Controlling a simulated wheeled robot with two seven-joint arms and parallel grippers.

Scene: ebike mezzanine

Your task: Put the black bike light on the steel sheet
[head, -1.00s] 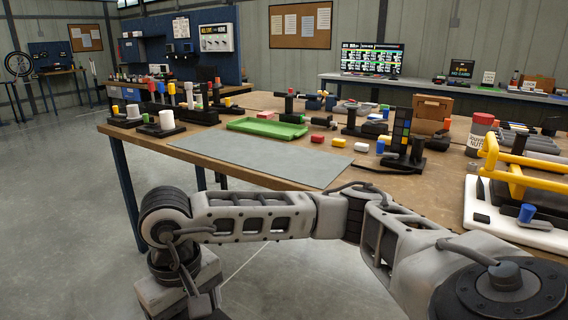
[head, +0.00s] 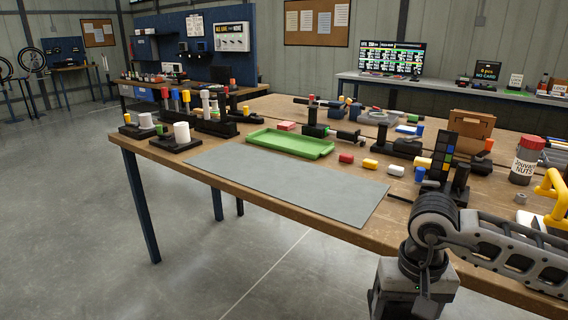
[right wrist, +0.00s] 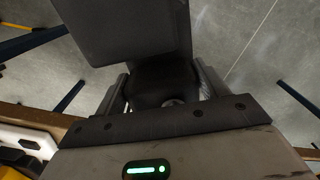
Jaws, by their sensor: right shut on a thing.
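The steel sheet (head: 285,183) is a flat grey rectangle lying along the front edge of the wooden workbench, and its top is bare. My right arm comes in from the right in the head view, with its hand hanging down off the bench's front edge, to the right of the sheet. Its fingertips are not visible there. In the right wrist view my right gripper (right wrist: 163,90) is shut on a dark thing, which I take to be the black bike light (right wrist: 125,32). Its far end is cut off by the picture's top edge. My left gripper is not in view.
A green tray (head: 290,143) stands behind the sheet. Black stands with white cylinders (head: 181,133) are at its left. Small coloured blocks (head: 370,164) and a dark upright holder (head: 447,150) stand to the right. The floor in front of the bench is clear.

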